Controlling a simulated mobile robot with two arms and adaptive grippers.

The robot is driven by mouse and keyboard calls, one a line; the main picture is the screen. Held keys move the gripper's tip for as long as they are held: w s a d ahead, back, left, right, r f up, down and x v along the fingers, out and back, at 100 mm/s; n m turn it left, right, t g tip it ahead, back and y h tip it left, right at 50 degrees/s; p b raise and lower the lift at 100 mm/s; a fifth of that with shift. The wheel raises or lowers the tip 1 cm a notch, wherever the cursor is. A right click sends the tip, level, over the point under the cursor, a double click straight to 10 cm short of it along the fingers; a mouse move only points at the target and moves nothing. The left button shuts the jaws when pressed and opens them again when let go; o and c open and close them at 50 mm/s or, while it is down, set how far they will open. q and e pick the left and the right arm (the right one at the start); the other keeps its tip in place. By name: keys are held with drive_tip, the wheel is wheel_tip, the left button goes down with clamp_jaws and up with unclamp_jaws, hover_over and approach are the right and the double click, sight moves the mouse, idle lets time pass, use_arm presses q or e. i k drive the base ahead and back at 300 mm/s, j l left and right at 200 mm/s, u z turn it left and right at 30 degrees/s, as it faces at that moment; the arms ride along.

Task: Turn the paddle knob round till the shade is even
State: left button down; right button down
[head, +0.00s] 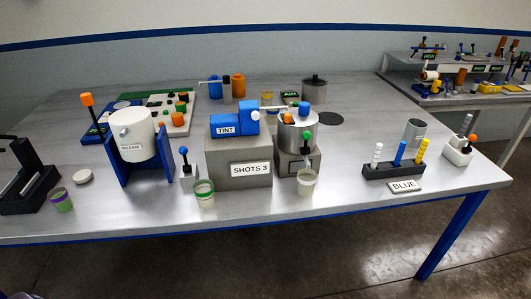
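A silver metal pot (297,136) stands on a grey block (288,170) near the middle of the table. A blue knob (304,108) and an orange piece (287,119) show at its top; I cannot tell for sure which is the paddle knob. The shade inside the pot is too small to judge. A blue dispenser labelled TINT (226,130) sits left of the pot on a grey block labelled SHOTS 3 (238,174), and a thin arm reaches from it towards the pot. Neither of my grippers is in view.
A white RELEASE drum (137,135) in a blue stand is at the left. Small cups (204,196) (307,183) stand in front of the blocks. A dark rack (394,171) with several coloured pegs and a BLUE plate (404,186) are right.

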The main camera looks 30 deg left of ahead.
sight(304, 108)
drive_tip(key=i+l+u, duration=0.2)
drive_tip(key=i+l, duration=0.4)
drive_tip(key=i+l+u, duration=0.2)
drive_tip(key=i+l, duration=0.4)
drive_tip(key=l, duration=0.1)
